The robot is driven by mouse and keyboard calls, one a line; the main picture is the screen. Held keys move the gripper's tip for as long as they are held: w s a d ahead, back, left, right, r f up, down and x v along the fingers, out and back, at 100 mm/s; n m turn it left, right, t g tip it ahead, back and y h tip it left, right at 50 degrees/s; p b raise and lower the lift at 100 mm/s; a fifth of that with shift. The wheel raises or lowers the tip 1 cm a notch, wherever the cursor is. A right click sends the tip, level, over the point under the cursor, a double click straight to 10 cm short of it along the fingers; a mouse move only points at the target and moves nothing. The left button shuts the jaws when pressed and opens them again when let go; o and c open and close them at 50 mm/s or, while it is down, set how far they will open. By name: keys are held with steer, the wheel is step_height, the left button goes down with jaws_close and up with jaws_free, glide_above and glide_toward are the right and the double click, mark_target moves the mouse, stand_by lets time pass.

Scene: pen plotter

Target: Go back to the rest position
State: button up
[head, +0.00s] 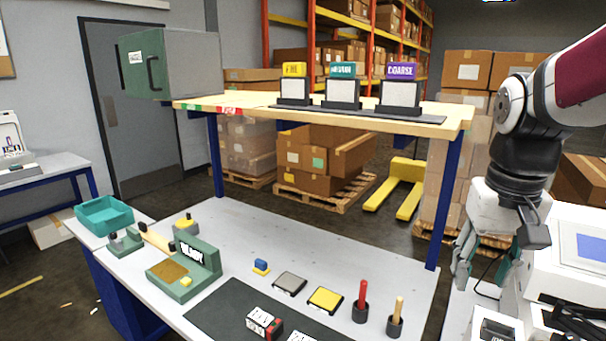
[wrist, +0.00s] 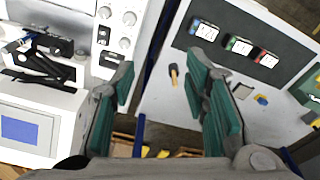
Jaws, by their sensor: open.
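My gripper (head: 464,275) hangs at the right side of the head view, fingers pointing down, between the workbench (head: 330,230) and a white machine (head: 562,250). In the wrist view my gripper (wrist: 160,85) has its two green-padded fingers wide apart. Nothing is held between them. The gap between the bench and the white machine shows between the fingers. My gripper touches nothing that I can make out.
A red-handled tool (head: 361,300) and a wooden-handled tool (head: 396,316) stand upright at the bench's right end. A dark mat (head: 225,310) carries small labelled blocks. A raised shelf (head: 240,104) with a blue post (head: 446,215) stands behind. A teal tray (head: 104,215) is far left.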

steer(key=s+a+r+n+t, duration=0.1)
steer(key=s+a+n+t, duration=0.2)
steer(key=s+a, duration=0.6)
steer(key=shift+s+a+r+t+y, duration=0.15)
steer(key=shift+a+t+y, duration=0.15)
steer(key=shift+a+t, duration=0.35)
steer(key=shift+o, duration=0.3)
steer(key=shift+d, duration=0.15)
